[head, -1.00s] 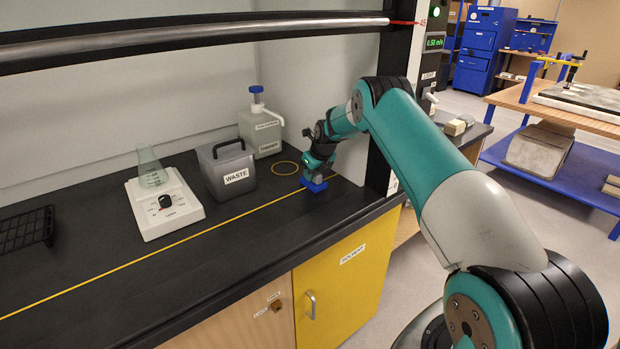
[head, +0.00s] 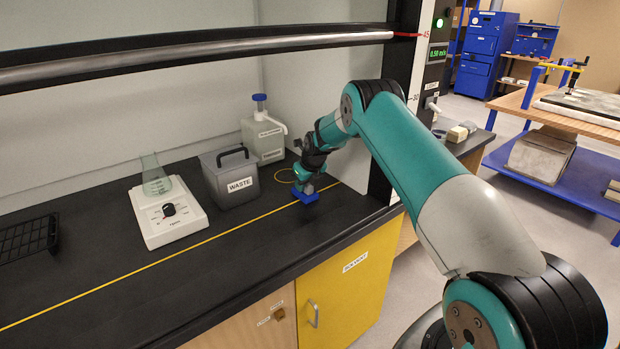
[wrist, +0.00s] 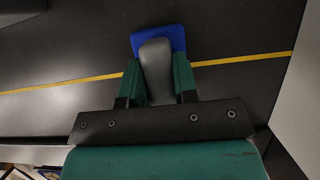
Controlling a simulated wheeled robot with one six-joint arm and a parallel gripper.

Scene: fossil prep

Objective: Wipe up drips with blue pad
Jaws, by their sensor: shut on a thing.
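My gripper (head: 306,184) is shut on the grey handle (wrist: 157,70) of the blue pad (head: 306,196). The pad is under the gripper at the right end of the black hood worktop, by the yellow line. In the wrist view the blue pad (wrist: 158,38) shows beyond the handle, with the green fingers on either side and the yellow line crossing behind. The pad looks low on or just over the worktop; contact cannot be told. I cannot make out any drips in either view.
The grey waste container (head: 225,190), the solvent bottle (head: 264,142) and a white stirrer with flask (head: 168,218) stand to the left. A black rack (head: 28,238) is far left. The sash bar (head: 200,50) crosses above.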

